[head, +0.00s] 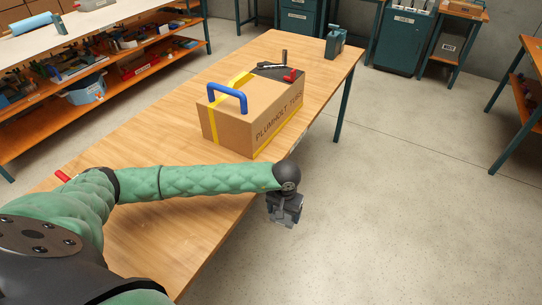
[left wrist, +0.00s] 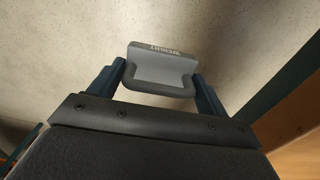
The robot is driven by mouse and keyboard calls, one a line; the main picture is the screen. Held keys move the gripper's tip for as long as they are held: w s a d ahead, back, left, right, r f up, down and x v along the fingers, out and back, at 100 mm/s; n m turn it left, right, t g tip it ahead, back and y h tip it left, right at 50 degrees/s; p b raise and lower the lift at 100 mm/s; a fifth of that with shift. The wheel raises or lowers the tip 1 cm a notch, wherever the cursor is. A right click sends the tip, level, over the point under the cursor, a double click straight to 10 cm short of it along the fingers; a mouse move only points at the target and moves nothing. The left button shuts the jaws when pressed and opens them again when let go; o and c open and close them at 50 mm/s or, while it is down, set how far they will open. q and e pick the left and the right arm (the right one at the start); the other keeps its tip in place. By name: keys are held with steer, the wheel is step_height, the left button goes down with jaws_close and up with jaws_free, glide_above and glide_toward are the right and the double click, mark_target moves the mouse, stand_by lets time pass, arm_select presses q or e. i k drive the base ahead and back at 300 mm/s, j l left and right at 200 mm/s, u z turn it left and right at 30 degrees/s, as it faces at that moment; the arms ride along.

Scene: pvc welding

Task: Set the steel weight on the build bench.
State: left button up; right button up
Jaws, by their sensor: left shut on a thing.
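The steel weight (left wrist: 165,68) is a grey block with lettering on it, seen in the left wrist view between the two fingers of my left gripper (left wrist: 158,88). My left gripper (head: 284,208) is shut on it. In the head view the gripper hangs past the right edge of the wooden bench (head: 178,225), over the concrete floor, and the weight is hard to tell from the dark gripper. The build bench runs from lower left to upper right. My right gripper is not in view.
A cardboard box (head: 225,128) with yellow tape stands on the bench, with a blue handle (head: 228,95) and a red-handled tool (head: 290,75) on top. A green vise-like tool (head: 335,42) sits at the far end. The near bench top is largely clear. Loaded shelves (head: 120,85) stand left.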

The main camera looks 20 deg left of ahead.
mark_target(307, 75)
steer(key=i+l+u, duration=0.15)
steer(key=i+l, duration=0.3)
steer(key=i+l+u, duration=0.2)
steer(key=i+l, duration=0.2)
steer(key=l, duration=0.2)
